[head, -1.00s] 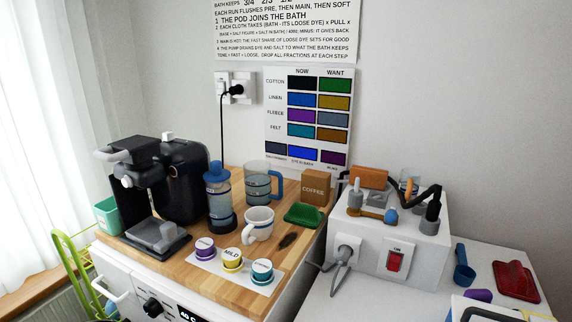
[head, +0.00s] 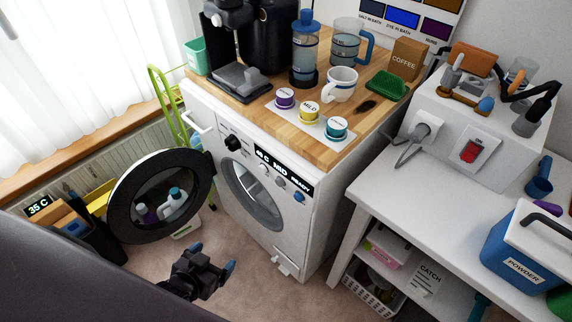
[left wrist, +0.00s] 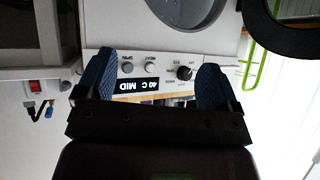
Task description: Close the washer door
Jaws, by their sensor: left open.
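The white washer (head: 237,143) stands under the wooden counter, with a panel reading "40 C MID READY". Its round washer door (head: 124,207), a dark ring with a glass window, stands wide open, swung out to the left of the drum opening (head: 252,193). My left gripper (head: 212,260) is open and empty, in front of the washer and below and right of the door, apart from it. In the left wrist view, my left gripper's blue fingers (left wrist: 153,82) are spread before the washer panel, seen upside down; part of the door (left wrist: 262,28) shows at upper right. My right gripper is not in view.
A green folding frame (head: 162,92) stands left of the washer. Dark bins (head: 100,240) sit left of the door. A white table (head: 385,180) with shelves stands at right. Carpet in front of the washer is mostly clear. Bottles show through the door's glass.

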